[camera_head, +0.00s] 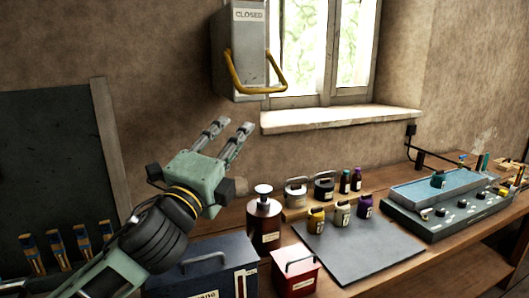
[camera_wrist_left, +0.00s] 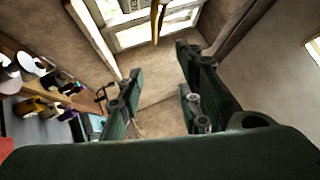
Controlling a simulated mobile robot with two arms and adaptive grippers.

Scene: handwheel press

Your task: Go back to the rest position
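My left gripper (camera_head: 229,132) is raised above the left part of the workbench, in front of the plain wall. Its fingers point up and to the right, spread apart with nothing between them. In the left wrist view the fingers (camera_wrist_left: 160,95) are also apart and empty, with wall and window behind them. A grey wall box (camera_head: 238,60) labelled CLOSED, with a yellow handle (camera_head: 256,86), hangs above and to the right of the fingertips, apart from them. My right gripper is in neither view.
The workbench holds a blue box (camera_head: 205,265), a red box (camera_head: 296,273), a brown bottle (camera_head: 264,222), several small jars on a grey mat (camera_head: 370,262), and a control console (camera_head: 450,212) at right. A dark board (camera_head: 60,165) with tools stands at left.

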